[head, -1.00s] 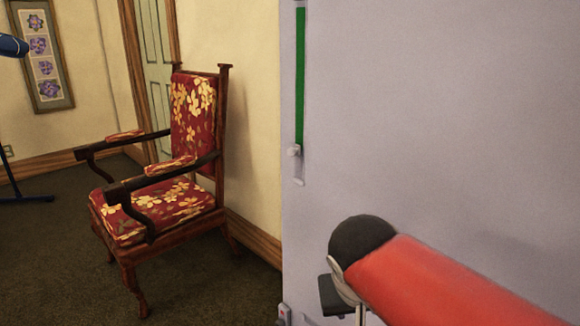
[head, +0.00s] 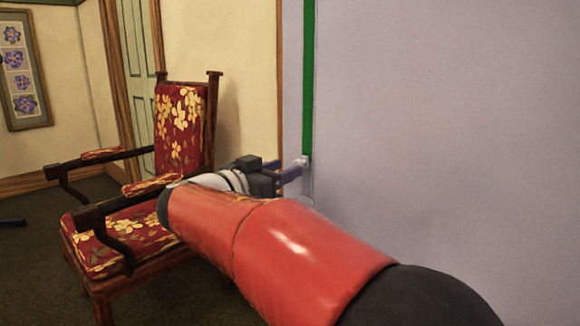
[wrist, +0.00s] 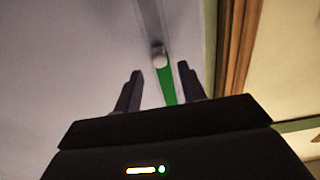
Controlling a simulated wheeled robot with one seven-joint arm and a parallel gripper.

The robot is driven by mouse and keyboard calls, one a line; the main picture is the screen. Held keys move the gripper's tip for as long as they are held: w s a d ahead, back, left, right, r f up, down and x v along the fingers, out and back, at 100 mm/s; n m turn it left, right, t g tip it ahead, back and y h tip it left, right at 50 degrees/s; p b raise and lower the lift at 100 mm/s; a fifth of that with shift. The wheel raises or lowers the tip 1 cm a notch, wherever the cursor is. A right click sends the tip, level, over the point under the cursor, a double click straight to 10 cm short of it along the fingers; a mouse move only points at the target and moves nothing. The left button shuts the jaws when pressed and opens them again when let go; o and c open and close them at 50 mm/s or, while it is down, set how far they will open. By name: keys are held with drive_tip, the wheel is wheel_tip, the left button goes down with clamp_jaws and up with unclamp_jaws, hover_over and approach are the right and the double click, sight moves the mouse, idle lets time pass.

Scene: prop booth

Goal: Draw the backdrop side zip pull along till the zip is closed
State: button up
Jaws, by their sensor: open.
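The backdrop is a pale grey-lilac panel (head: 430,120) on the right. A narrow upright zip track runs near its left edge, with a green strip (head: 308,70) above the pull. The small pale zip pull (head: 305,160) sits at the strip's lower end. In the wrist view the round pull (wrist: 160,57) lies just beyond the fingertips, roughly midway between them. The green strip (wrist: 169,88) runs from it toward the gripper, and plain grey track lies on its other side. My gripper (head: 297,167) is open around the pull's line; contact cannot be told.
A red floral armchair (head: 180,125) with dark wooden arms stands left of the panel, partly behind my arm. A wooden trim strip (wrist: 238,50) and cream wall lie beside the panel's edge. A framed flower picture (head: 25,115) hangs at far left.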

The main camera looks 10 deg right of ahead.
sight(301, 163)
drive_tip(key=shift+x, duration=1.45)
clamp_jaws()
